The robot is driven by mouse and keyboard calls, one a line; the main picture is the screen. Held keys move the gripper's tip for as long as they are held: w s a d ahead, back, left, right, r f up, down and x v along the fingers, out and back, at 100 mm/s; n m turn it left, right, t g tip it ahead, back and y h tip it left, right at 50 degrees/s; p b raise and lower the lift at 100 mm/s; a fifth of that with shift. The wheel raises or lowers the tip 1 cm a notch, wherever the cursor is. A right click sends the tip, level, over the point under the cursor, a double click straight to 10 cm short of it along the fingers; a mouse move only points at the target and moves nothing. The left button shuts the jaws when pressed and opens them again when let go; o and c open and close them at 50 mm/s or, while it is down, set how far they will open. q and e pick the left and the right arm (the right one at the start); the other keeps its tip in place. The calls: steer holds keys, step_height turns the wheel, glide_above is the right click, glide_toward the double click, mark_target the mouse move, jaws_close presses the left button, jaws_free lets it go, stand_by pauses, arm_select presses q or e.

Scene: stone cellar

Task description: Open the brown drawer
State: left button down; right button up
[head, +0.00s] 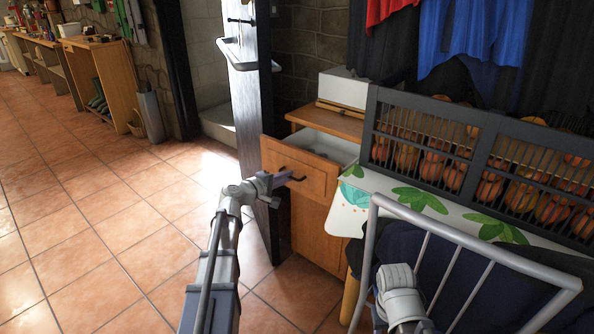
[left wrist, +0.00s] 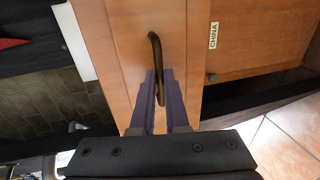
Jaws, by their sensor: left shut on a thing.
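The brown drawer (head: 312,177) is in the wooden cabinet beside the dark post. It stands pulled out, and its pale inside (head: 328,146) shows behind the front. My left gripper (head: 284,178) is at the drawer's dark bar handle (head: 297,178). In the left wrist view, the purple fingers of the left gripper (left wrist: 159,88) are shut on the handle (left wrist: 155,50), against the drawer front (left wrist: 130,30). Part of my right arm shows at the bottom of the head view, but its gripper cannot be seen.
A white table with leaf prints (head: 353,222) and a dark slatted crate (head: 425,112) of orange, round things stand right of the drawer. A metal-framed chair (head: 470,243) is in front. Tiled floor (head: 110,225) is clear to the left.

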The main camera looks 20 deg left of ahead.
arm_select(q)
steer(key=shift+f+v, duration=0.2)
steer(key=shift+v, duration=0.65)
steer(key=shift+f+v, duration=0.15)
steer(key=shift+v, duration=0.7)
steer(key=c, duration=0.9)
jaws_free()
steer(key=shift+c, duration=0.2)
steer(key=p+v, duration=0.1)
steer(key=v, duration=0.7)
steer(key=shift+p, duration=0.35)
